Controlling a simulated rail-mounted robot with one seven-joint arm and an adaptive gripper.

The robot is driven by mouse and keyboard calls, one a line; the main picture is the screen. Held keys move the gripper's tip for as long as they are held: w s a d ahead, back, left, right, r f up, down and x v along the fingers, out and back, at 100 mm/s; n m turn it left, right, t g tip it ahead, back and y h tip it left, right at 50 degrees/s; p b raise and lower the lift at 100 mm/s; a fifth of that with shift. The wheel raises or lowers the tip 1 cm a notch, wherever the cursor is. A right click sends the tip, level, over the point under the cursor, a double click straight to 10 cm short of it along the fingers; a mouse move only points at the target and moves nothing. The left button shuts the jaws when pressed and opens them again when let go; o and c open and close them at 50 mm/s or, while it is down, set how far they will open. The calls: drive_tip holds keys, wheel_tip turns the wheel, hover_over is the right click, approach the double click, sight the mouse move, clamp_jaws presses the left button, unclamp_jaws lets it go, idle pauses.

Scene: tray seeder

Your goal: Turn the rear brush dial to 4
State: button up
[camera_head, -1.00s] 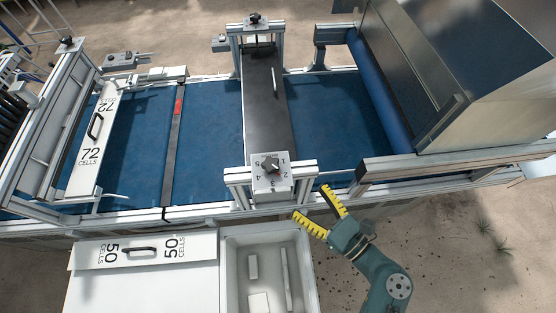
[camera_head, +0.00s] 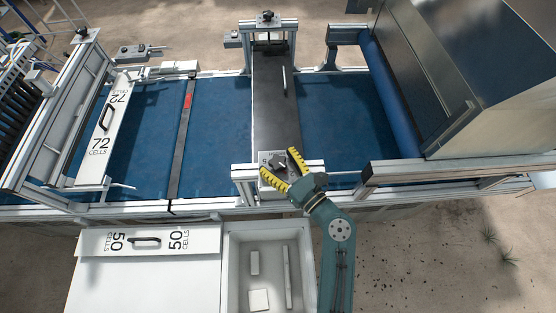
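A pale dial box with a dark knob (camera_head: 277,163) sits on the near end of the black brush crossbar (camera_head: 272,110), over the blue belt. My gripper (camera_head: 278,161) is at this box with its two yellow fingers apart. One fingertip is at the right of the knob and the other at its lower left, so the knob appears between them. I cannot tell whether the fingers touch it. The fingers cover much of the number face, and the setting cannot be read.
Another dark knob (camera_head: 267,17) tops the crossbar's far end. The metal hopper (camera_head: 480,80) stands at the right. White 72-cell (camera_head: 101,150) and 50-cell (camera_head: 205,238) plates lie at the left. A white bin (camera_head: 231,285) with loose pieces is left of my arm.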

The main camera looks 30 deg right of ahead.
drive_tip(key=c, duration=1.1)
drive_tip(key=shift+o, duration=0.2)
